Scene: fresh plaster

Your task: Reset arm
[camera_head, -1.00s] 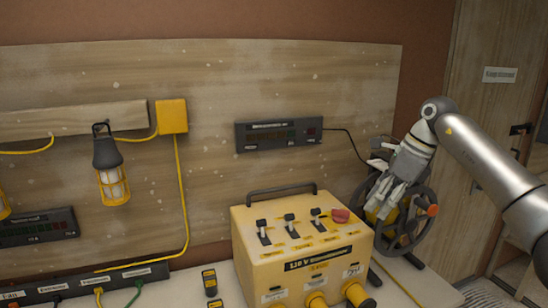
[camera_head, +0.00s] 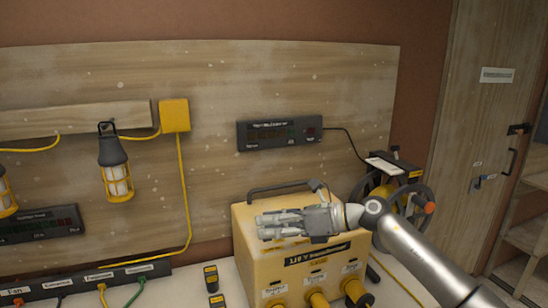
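My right arm (camera_head: 425,258) comes in from the lower right. Its gripper (camera_head: 264,225) points left, in front of or over the top of the yellow transformer box (camera_head: 290,272). It hides the switches on the box's top panel. The fingers lie near each other, and I cannot tell if they are apart or closed. I see nothing held between them. I cannot tell whether the gripper touches the box. My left gripper is not in view.
A cable reel (camera_head: 420,205) stands behind my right arm. A dark display (camera_head: 280,133) hangs on the wooden panel. A caged lamp (camera_head: 115,170) hangs at left above a socket strip (camera_head: 85,283). Small yellow-black devices (camera_head: 211,276) lie left of the box. A door (camera_head: 475,140) is at right.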

